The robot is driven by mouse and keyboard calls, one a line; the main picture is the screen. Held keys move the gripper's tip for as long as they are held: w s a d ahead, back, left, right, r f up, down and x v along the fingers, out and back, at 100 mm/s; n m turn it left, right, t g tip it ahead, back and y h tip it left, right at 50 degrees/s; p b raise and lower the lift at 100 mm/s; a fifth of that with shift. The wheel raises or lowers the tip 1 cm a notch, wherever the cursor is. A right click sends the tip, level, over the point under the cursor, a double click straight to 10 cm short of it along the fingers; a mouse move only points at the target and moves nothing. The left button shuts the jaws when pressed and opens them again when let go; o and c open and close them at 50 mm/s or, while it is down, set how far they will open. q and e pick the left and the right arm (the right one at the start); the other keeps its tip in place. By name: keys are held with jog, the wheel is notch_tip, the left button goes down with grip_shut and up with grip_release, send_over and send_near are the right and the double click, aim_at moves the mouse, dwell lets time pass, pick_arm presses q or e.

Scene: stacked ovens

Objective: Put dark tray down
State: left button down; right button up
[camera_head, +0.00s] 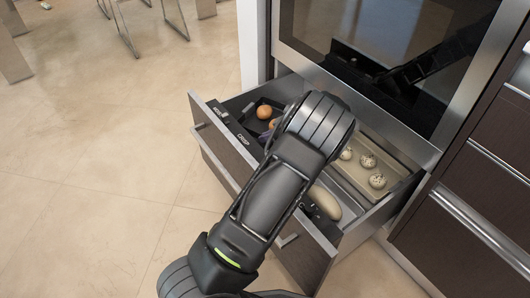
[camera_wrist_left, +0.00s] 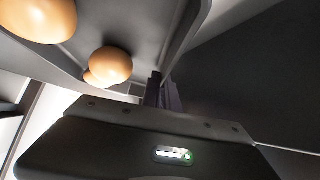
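The dark tray (camera_head: 252,102) is at the left of the open drawer in the head view, with round orange-brown items (camera_head: 264,112) in it. In the wrist view the tray's grey wall (camera_wrist_left: 172,45) fills the top, with rounded orange-brown items (camera_wrist_left: 110,65) beside it. My left gripper (camera_wrist_left: 164,92) has its fingers close together at the tray's rim and appears shut on it. My left arm hides part of the tray in the head view. Whether the tray touches the drawer floor is hidden. My right gripper is not in view.
The drawer (camera_head: 215,145) is pulled out below a dark glass oven door (camera_head: 390,40). A lighter tray (camera_head: 395,163) with speckled round items (camera_head: 377,181) sits at its right. A pale oblong item (camera_head: 325,203) lies near the drawer front. Open floor (camera_head: 90,150) lies left.

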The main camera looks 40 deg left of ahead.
aim_at(265, 148)
pick_arm(q)
jog(key=shift+a, duration=0.55)
jog(key=shift+d+f+b, duration=0.15)
jog(key=shift+f+b, duration=0.35)
jog(key=shift+f, duration=0.6)
notch_tip(265, 148, down, 4)
jog(key=shift+r+b, duration=0.1)
jog(key=shift+b, duration=0.8)
jog(key=shift+f, duration=0.45)
